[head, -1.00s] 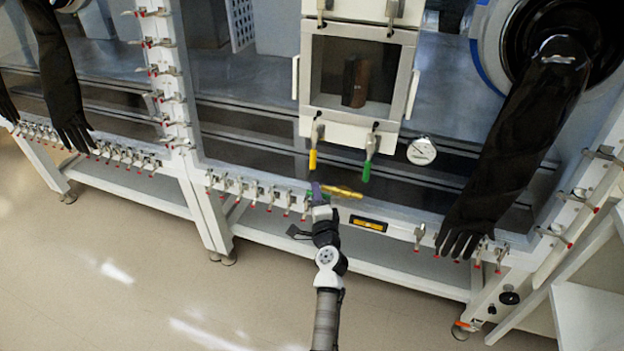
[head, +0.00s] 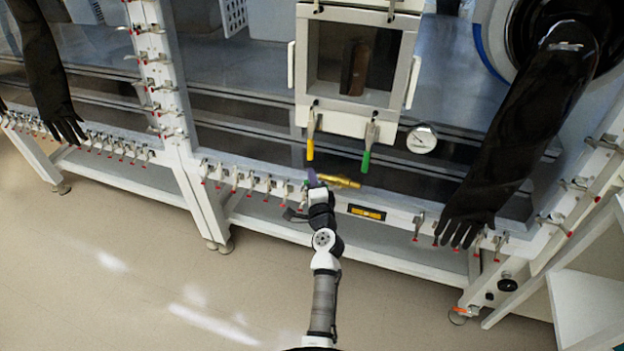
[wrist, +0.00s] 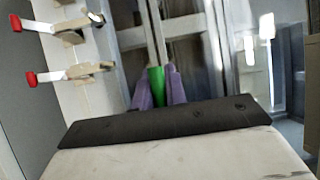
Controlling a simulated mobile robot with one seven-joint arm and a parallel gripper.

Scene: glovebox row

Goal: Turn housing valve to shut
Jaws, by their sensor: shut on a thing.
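The housing valve shows as a brass body (head: 338,181) on the lower front rail of the glovebox, below the hatch. My gripper (head: 311,179) is at the left end of the brass body, reached from below. In the wrist view, my gripper's purple fingers (wrist: 159,90) are shut on a green handle (wrist: 156,82), which stands between them. The handle's lower part is hidden by my gripper, and its exact angle to the brass body is hard to tell.
A yellow-handled clamp (head: 310,146) and a green-handled clamp (head: 367,152) hang just above, under the hatch (head: 353,100). A round gauge (head: 421,140) is to their right. Red-tipped clamps line the rail. A black glove (head: 520,140) hangs at right. The floor in front is clear.

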